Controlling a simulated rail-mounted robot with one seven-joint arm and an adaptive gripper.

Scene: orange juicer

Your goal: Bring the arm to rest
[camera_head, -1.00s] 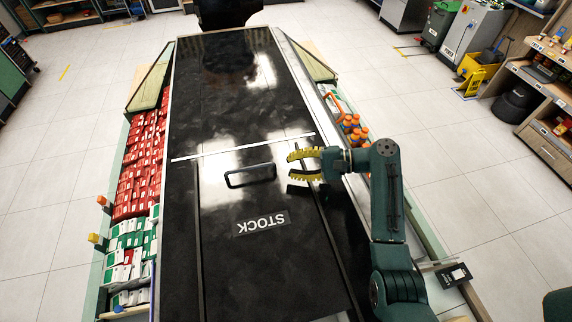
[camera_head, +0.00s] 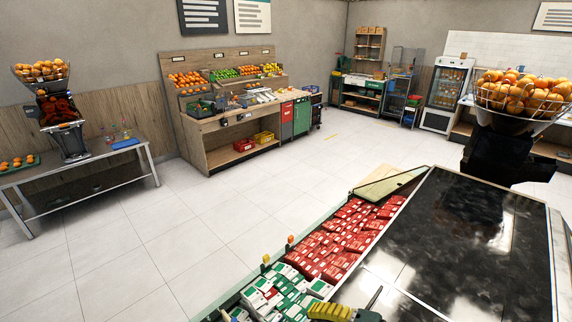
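My gripper (camera_head: 330,313) shows only in part at the bottom edge of the head view. One ribbed yellow finger and a bit of the dark green body are visible above the near end of the counter. The other finger and the rest of my arm are out of the frame, so I cannot tell whether it is open or shut. No object shows in the visible part.
A black-topped counter (camera_head: 440,250) fills the lower right, edged by red boxes (camera_head: 345,238) and green-white boxes (camera_head: 275,292). A juicer with oranges (camera_head: 520,95) stands at its far end. Left are a juicer table (camera_head: 90,155) and fruit stand (camera_head: 225,130); tiled floor (camera_head: 180,230) lies clear between.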

